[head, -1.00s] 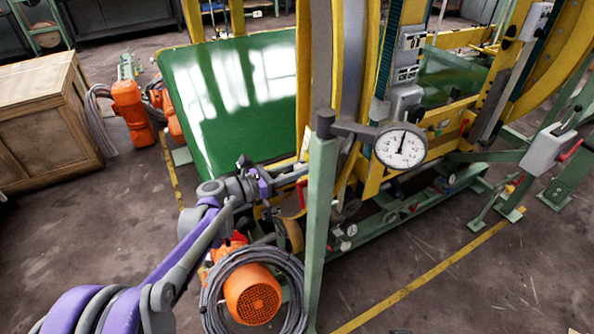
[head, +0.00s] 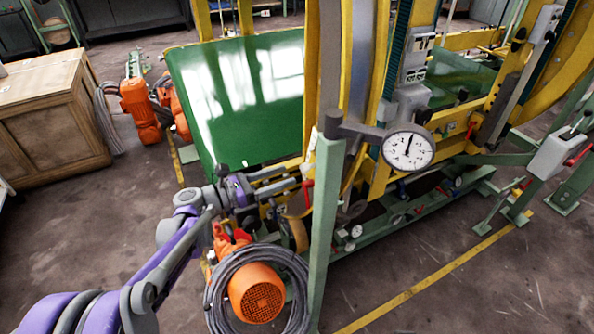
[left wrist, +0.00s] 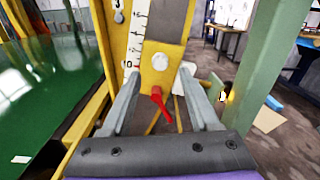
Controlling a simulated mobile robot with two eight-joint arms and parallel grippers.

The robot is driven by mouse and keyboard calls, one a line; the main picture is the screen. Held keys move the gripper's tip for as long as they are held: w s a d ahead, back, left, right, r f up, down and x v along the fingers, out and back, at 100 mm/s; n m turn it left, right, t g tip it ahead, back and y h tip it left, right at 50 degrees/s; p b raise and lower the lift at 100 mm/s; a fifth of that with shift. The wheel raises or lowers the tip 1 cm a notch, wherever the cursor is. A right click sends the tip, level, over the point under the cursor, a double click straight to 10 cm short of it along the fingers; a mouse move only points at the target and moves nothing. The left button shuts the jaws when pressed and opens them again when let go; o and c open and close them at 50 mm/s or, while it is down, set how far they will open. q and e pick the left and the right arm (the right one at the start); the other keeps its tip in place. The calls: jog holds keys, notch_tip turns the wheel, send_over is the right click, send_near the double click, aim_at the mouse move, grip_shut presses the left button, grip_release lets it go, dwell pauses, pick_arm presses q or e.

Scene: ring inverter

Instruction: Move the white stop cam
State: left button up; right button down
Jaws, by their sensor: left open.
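My left gripper (head: 288,177) is open and empty, reaching right toward the yellow frame. In the left wrist view its two grey fingers (left wrist: 162,78) stand apart, with a red lever (left wrist: 162,108) showing between them. A small white rounded piece (left wrist: 187,66) shows by the right fingertip and may be the white stop cam; I cannot tell whether the finger touches it. A pale round disc (left wrist: 160,62) sits on the yellow plate (left wrist: 152,78) between the fingertips. The red lever also shows in the head view (head: 307,192). My right gripper is not in view.
A green post (head: 325,220) with a dial gauge (head: 408,149) stands just right of the gripper. An orange motor (head: 256,293) ringed by coiled cable lies below. A green sloped panel (head: 240,100) is behind.

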pick_arm(q)
jog(key=v, duration=0.4)
jog(key=shift+s+d, duration=0.1)
dwell(0.3)
jog(key=s+d+f+m+g+y, duration=0.1)
jog(key=s+f+m+g+y, duration=0.1)
jog(key=s+f+m+y, duration=0.5)
jog(key=s+d+f+m+g+y, duration=0.15)
jog(key=s+m, duration=0.35)
jog(key=s, duration=0.5)
jog(key=s+a+f+m+y, duration=0.3)
jog(key=s+a+m, duration=0.1)
jog(key=s+m, duration=0.25)
jog(key=s+a+f+m+y, duration=0.35)
jog(key=s+a+m, duration=0.2)
jog(key=s, duration=0.25)
notch_tip(320, 180, up, 15)
jog(key=w+m+p, duration=0.1)
jog(key=w+p, duration=0.1)
jog(key=p, duration=1.1)
jog(key=shift+w+d+f+y, duration=0.2)
jog(key=shift+w+f+y, duration=0.05)
jog(key=shift+y, duration=0.05)
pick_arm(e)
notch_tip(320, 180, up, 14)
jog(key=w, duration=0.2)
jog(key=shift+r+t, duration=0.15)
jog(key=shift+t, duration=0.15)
